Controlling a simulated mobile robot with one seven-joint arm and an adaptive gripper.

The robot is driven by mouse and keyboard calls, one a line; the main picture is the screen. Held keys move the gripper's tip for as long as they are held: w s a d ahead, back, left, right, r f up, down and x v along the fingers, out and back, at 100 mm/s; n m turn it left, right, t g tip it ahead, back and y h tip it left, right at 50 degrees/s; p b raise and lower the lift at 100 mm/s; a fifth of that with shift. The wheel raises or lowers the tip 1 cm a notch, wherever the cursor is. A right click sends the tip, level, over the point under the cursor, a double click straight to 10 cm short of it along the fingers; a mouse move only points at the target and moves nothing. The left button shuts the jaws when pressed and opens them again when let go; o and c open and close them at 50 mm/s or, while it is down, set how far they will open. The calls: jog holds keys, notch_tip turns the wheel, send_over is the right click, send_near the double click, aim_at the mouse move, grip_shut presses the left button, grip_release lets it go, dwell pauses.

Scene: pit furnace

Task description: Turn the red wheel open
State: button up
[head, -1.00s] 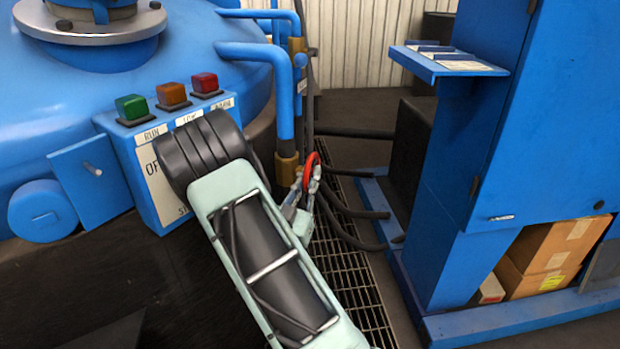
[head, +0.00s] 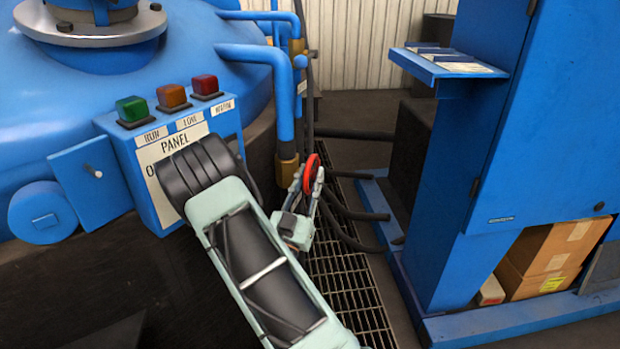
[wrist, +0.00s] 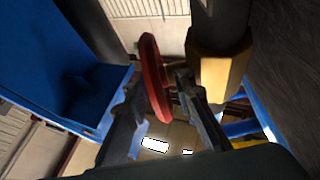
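The red wheel (head: 311,173) shows at mid-picture in the head view, beside the blue pipes and their brass fitting, partly covered by my gripper (head: 308,184). In the wrist view the wheel (wrist: 153,77) is seen nearly edge-on. My gripper (wrist: 161,88) has its two fingers apart, one on each side of the wheel's lower rim. The rim lies between the fingers, close to both. I cannot tell whether either finger touches it. The wheel's hub is not clearly visible.
A brass fitting (wrist: 218,76) on a dark pipe stands close to the right finger. A control panel (head: 176,150) with green, orange and red buttons is left of my arm. Dark hoses (head: 352,207) curve behind the gripper. A blue cabinet (head: 540,120) stands at right, beyond a floor grating (head: 345,285).

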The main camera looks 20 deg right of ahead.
jog(key=shift+s+f, duration=0.1)
jog(key=v, duration=1.2)
